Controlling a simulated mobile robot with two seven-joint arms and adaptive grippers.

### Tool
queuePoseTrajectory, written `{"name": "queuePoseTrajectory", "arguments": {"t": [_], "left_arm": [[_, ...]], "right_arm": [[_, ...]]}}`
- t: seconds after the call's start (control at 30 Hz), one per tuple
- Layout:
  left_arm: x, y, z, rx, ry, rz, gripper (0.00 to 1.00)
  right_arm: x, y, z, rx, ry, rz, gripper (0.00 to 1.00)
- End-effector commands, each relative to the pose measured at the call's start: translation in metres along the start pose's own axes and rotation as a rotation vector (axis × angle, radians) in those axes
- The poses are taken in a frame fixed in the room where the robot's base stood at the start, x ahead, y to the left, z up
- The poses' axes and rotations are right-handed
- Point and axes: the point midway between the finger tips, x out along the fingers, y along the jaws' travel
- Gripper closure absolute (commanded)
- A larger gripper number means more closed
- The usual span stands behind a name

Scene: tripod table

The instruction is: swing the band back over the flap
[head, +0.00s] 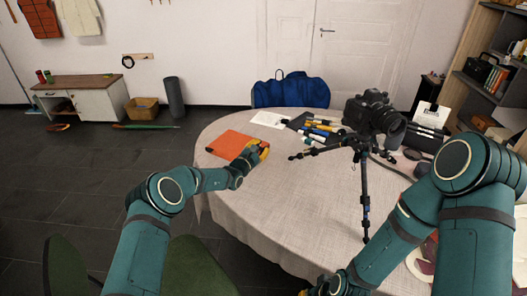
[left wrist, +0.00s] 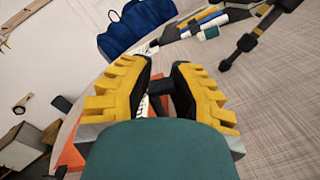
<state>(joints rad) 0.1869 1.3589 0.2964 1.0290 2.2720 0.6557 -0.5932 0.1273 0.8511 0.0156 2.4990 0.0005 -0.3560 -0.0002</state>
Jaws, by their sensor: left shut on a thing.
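An orange folder (head: 228,144) lies flat on the left part of the round table. My left gripper (head: 259,150) is at the folder's right edge, its yellow fingers low over the table. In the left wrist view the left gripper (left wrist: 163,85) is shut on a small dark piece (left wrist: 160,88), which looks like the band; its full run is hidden. I cannot make out the flap's edge. My right gripper (head: 322,288) is only partly in view at the bottom edge.
A camera on a small tripod (head: 363,150) stands right of the folder. Several markers (head: 322,128), a dark pouch (head: 298,121) and a white paper (head: 269,119) lie behind. A blue bag (head: 290,91) is at the far edge. The table's front middle is clear.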

Motion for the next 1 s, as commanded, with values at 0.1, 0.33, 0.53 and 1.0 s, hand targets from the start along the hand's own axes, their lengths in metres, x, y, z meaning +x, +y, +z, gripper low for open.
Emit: {"name": "queuePoseTrajectory", "arguments": {"t": [0.1, 0.33, 0.53, 1.0], "left_arm": [[-0.0005, 0.0052, -0.0031, 0.001, 0.001, 0.002, 0.97], [-0.0006, 0.0085, -0.0050, 0.001, 0.003, 0.001, 0.97], [-0.0008, 0.0085, -0.0058, 0.001, 0.004, 0.000, 0.98], [-0.0006, 0.0081, -0.0052, 0.000, 0.003, 0.000, 0.45]], "right_arm": [[0.0018, 0.0007, -0.0003, 0.000, 0.001, 0.000, 1.00], [0.0028, 0.0011, -0.0005, 0.000, 0.002, 0.000, 1.00], [0.0029, 0.0011, -0.0006, 0.000, 0.002, 0.000, 1.00], [0.0028, 0.0010, -0.0005, 0.000, 0.002, 0.000, 1.00]]}}
